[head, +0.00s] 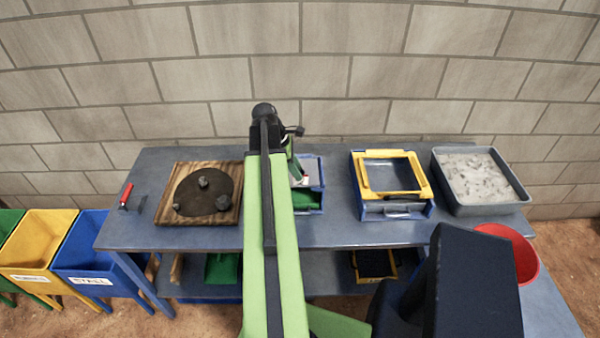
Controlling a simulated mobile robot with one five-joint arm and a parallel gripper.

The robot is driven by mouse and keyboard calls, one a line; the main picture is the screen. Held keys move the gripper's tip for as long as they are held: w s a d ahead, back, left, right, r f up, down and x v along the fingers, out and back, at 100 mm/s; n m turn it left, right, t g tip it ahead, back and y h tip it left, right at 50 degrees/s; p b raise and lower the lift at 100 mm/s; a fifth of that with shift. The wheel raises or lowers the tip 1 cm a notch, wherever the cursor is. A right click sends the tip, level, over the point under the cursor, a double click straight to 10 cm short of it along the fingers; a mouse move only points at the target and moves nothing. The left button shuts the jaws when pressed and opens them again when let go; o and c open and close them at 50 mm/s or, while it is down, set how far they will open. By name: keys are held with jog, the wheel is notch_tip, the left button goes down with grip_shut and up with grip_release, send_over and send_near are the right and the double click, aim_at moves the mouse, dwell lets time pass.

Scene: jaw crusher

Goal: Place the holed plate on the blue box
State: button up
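A blue box (313,199) stands on the bench behind my arm, with green inside its lower front and a pale grey surface in its upper part. Another blue box (428,211) stands to the right, with a yellow frame (422,178) around a dark panel on its top. I cannot make out a plate with holes for certain; at this size no holes show. My arm reaches over the bench and bends down at the left blue box. My gripper (304,180) is small and partly hidden by the arm, at the box's upper part. I cannot see its fingers' opening or any held thing.
A wooden board (165,214) with a dark disc and several stones lies left, beside a red-handled tool (126,196). A grey tray of rubble (520,202) stands right, near a red bucket (527,262). Bare bench (335,232) shows in front of the boxes. A block wall stands behind.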

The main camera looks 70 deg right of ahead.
jog(key=p+v, duration=0.6)
jog(key=v, duration=0.2)
jog(key=shift+r, duration=0.1)
jog(key=w+a+f+m+t, duration=0.1)
jog(key=w+a+m+t, duration=0.15)
jog(key=w+a, duration=2.4)
jog(key=w+a+m+t+y, duration=0.1)
jog(key=w+a, duration=0.1)
jog(key=a, duration=1.3)
jog(key=w+a+m+t+y, duration=0.1)
jog(key=w+a, duration=0.1)
jog(key=a, duration=1.4)
notch_tip(320, 180, down, 9)
jog(key=b, duration=0.8)
jog(key=shift+w+d+f+b, duration=0.25)
jog(key=shift+w+d+b, duration=0.05)
jog(key=shift+w+b, duration=0.05)
